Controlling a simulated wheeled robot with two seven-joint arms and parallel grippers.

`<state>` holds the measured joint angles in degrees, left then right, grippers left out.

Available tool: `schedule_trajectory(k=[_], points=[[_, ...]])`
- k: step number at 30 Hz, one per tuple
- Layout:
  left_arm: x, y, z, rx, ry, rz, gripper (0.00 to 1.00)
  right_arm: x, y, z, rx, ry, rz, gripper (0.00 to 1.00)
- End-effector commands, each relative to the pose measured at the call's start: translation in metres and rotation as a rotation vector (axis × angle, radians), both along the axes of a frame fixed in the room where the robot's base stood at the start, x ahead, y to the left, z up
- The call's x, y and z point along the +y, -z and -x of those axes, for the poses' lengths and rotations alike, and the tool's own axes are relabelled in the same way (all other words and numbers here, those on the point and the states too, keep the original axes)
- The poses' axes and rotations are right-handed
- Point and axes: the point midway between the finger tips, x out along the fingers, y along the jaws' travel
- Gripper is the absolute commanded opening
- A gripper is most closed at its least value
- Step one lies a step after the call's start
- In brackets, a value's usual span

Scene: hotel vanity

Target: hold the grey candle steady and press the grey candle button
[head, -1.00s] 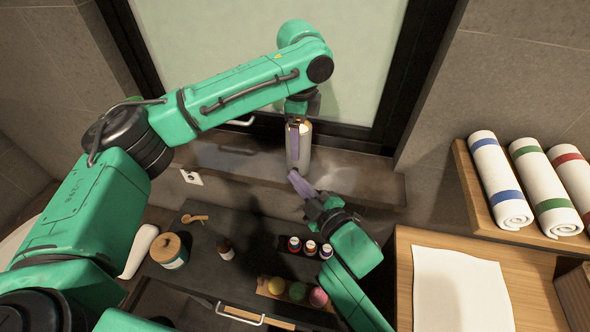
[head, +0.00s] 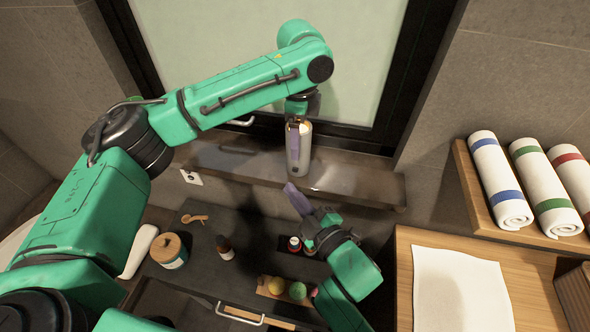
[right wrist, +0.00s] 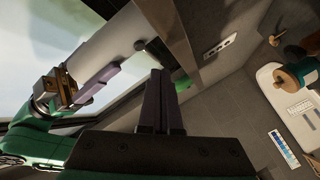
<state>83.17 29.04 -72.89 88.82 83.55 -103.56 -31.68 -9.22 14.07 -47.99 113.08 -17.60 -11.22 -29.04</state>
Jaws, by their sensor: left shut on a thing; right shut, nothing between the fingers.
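The grey candle (head: 304,158) is a pale cylinder standing upright on the shelf below the window. My left gripper (head: 293,142) comes from above and is shut on it, with a purple finger along its side. In the right wrist view the candle (right wrist: 108,42) lies slanted, with the left gripper's finger (right wrist: 97,86) against it. A small dark knob, seemingly the button (right wrist: 140,44), shows near its lower end; I cannot tell whether it is pressed. My right gripper (head: 290,188) is shut and empty, in front of the candle and apart from it. Its fingers (right wrist: 160,75) point toward the candle.
The dark shelf (head: 350,185) has bare room to the right of the candle. Below, a dark counter holds a wooden-lidded jar (head: 169,250), a brown bottle (head: 225,247) and coloured balls (head: 298,290). Rolled towels (head: 500,185) lie at the right.

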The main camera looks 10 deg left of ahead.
Motion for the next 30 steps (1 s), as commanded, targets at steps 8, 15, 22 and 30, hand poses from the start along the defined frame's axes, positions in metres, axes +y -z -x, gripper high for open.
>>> schedule_trajectory(k=[8, 15, 22, 30], points=[[0.000, 0.000, 0.000, 0.001, 0.000, 0.000, 0.02, 0.000, 0.000, 0.026, 0.001, 0.000, -0.001, 0.00], [0.000, 0.000, 0.000, 0.000, 0.000, 0.000, 0.02, 0.000, 0.000, 0.027, -0.001, 0.000, 0.001, 0.00], [0.000, 0.000, 0.000, 0.000, 0.000, 0.000, 1.00, 0.000, 0.000, 0.027, -0.001, 0.000, 0.001, 0.00], [-0.001, -0.019, -0.001, -0.002, 0.001, 0.002, 1.00, 0.000, 0.000, 0.027, 0.000, 0.000, 0.000, 0.00]])
